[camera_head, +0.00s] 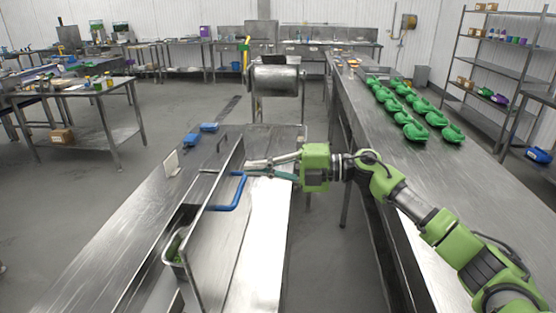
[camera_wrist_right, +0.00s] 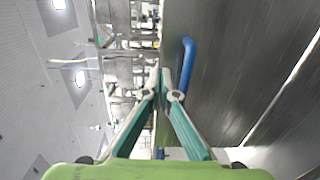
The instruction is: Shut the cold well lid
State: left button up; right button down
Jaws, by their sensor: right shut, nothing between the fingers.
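The steel cold well lid (camera_head: 222,178) stands raised on the left counter, seen nearly edge-on in the head view. Its blue handle (camera_head: 238,195) sticks out on the right side. In the wrist view the lid face (camera_wrist_right: 225,75) fills the right part and the blue handle (camera_wrist_right: 187,62) is just right of the fingertips. My right gripper (camera_head: 252,163) is shut and empty, close by the upper end of the handle; whether it touches the lid I cannot tell. The wrist view also shows its fingertips (camera_wrist_right: 162,78) together. My left gripper is not in view.
A metal container with green contents (camera_head: 175,247) sits in the well left of the lid. The steel counter (camera_head: 262,235) is bare to the right of the lid. Several green scoop-like trays (camera_head: 412,128) stand on the right counter, beyond my right arm. Blue items (camera_head: 208,127) lie past the counter.

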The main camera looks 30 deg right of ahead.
aim_at(225, 168)
jog(key=p+x, duration=0.1)
jog(key=x, duration=0.2)
jog(key=shift+w+a+r, duration=0.15)
jog(key=shift+a, duration=0.15)
jog(key=shift+w+a, duration=0.2)
jog(key=shift+a, duration=0.1)
